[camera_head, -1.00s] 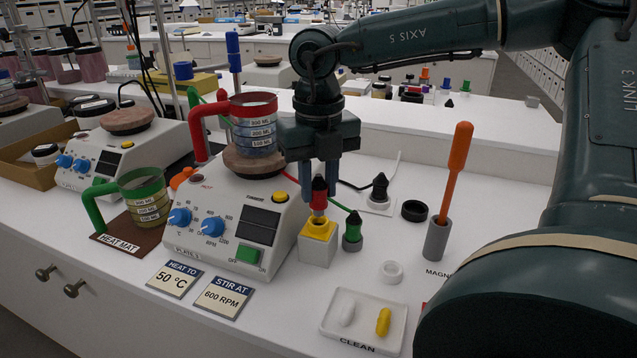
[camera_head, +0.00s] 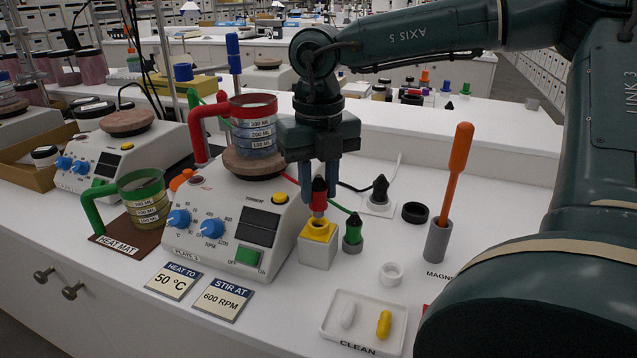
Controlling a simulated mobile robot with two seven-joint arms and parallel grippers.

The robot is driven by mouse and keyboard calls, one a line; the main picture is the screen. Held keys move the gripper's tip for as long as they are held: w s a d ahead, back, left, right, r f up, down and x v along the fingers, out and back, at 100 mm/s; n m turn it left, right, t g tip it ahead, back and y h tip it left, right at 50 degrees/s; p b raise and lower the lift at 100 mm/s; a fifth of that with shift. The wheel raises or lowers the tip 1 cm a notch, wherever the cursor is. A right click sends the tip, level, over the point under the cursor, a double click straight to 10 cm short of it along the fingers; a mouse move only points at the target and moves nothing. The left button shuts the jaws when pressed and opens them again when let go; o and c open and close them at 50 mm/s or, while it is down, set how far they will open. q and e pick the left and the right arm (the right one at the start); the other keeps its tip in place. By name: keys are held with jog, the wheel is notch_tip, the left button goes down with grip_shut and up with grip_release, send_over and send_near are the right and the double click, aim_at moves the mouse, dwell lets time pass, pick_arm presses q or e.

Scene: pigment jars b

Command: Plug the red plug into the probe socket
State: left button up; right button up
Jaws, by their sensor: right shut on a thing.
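The red plug (camera_head: 319,201), with a black upper part, is upright between the blue fingers of my right gripper (camera_head: 319,184), which is shut on it. The plug is directly above a white block with a yellow top (camera_head: 318,229), which looks like the probe socket; no label shows on it. The plug's lower end meets the yellow top in the picture. I cannot tell whether it is inside the opening or just over it. My left gripper is not in view.
A hot plate (camera_head: 235,238) with a red-handled beaker stands close left. A green plug (camera_head: 353,229) and a black plug (camera_head: 380,190) stand right and behind.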

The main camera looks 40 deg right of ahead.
aim_at(319, 182)
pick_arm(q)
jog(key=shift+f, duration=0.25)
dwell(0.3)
